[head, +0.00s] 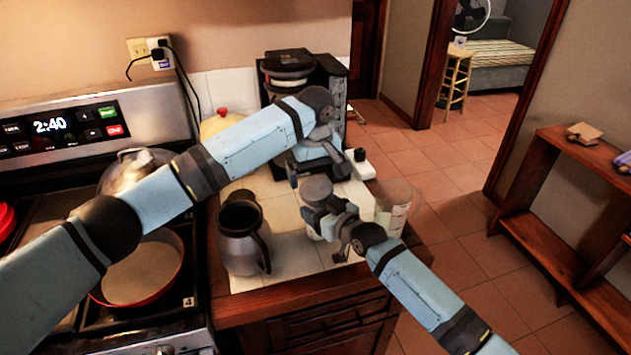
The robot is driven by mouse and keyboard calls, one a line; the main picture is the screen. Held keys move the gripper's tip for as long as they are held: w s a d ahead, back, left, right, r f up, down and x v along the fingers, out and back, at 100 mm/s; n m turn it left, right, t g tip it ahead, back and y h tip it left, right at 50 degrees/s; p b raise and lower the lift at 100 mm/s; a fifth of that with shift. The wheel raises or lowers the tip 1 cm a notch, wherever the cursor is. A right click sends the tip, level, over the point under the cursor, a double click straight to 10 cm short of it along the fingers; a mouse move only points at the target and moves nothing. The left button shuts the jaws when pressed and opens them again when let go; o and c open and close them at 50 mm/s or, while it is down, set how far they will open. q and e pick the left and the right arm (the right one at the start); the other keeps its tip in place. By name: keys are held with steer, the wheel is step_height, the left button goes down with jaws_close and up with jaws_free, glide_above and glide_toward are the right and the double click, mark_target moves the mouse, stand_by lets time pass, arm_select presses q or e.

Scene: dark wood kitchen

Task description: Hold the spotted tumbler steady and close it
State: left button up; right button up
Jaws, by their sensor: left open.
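A pale tumbler (313,229) stands on the white tiled counter, largely hidden behind my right gripper; I cannot make out its spots. A round grey lid-like piece (317,187) shows at its top; I cannot tell whether it is seated. My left gripper (318,171) reaches in from the left and is open just above and behind the grey piece, apparently empty. My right gripper (334,235) comes from the lower right and points at the tumbler's side. Its fingers are partly hidden, so I cannot tell whether they grip it.
A grey jug (242,240) with a dark handle stands left of the tumbler. A translucent measuring cup (394,207) stands close on the right near the counter edge. A black coffee maker (290,66) is behind. The stove with a red pan (148,274) is at left.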

mark_target(316, 190)
stand_by(0.3)
arm_select(q)
step_height(316, 190, up, 12)
steer(key=shift+s, duration=0.25)
stand_by(0.3)
arm_select(e)
steer(key=o, duration=1.8)
arm_select(q)
steer(key=shift+f, duration=0.1)
steer(key=shift+f, duration=0.2)
arm_select(e)
steer(key=v, duration=1.3)
steer(key=shift+s+d, duration=0.3)
steer(key=shift+d, duration=0.05)
